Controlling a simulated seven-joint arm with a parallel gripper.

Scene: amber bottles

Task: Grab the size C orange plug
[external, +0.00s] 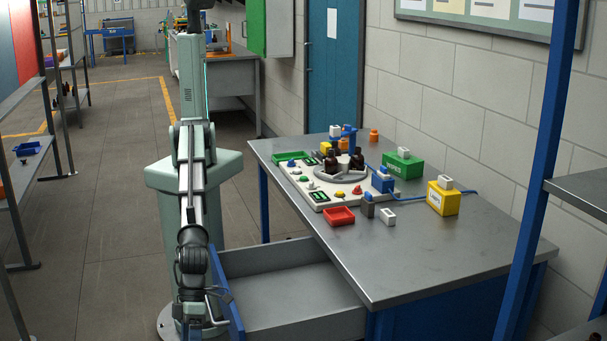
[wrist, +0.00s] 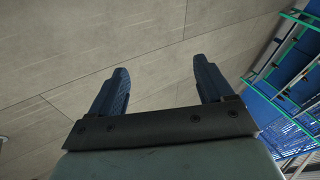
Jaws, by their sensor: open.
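My gripper (wrist: 161,66) is open and empty in the wrist view, its two dark blue fingers well apart with only floor beyond them. In the external view my arm hangs down left of the table, beside the open drawer and well away from the tabletop. A small orange piece (external: 374,135) stands at the back of the table near the wall; it may be an orange plug. Small coloured pieces, including a reddish one (external: 357,190), sit on a pale board (external: 337,199). Size letters are too small to read, so I cannot tell which plug is size C.
The metal table (external: 450,240) holds dark amber bottles (external: 357,160) on a grey round stand, a green box (external: 403,165), a yellow box (external: 443,199) and a red tray (external: 339,216). An empty drawer (external: 290,290) stands open below. The table's front right is clear.

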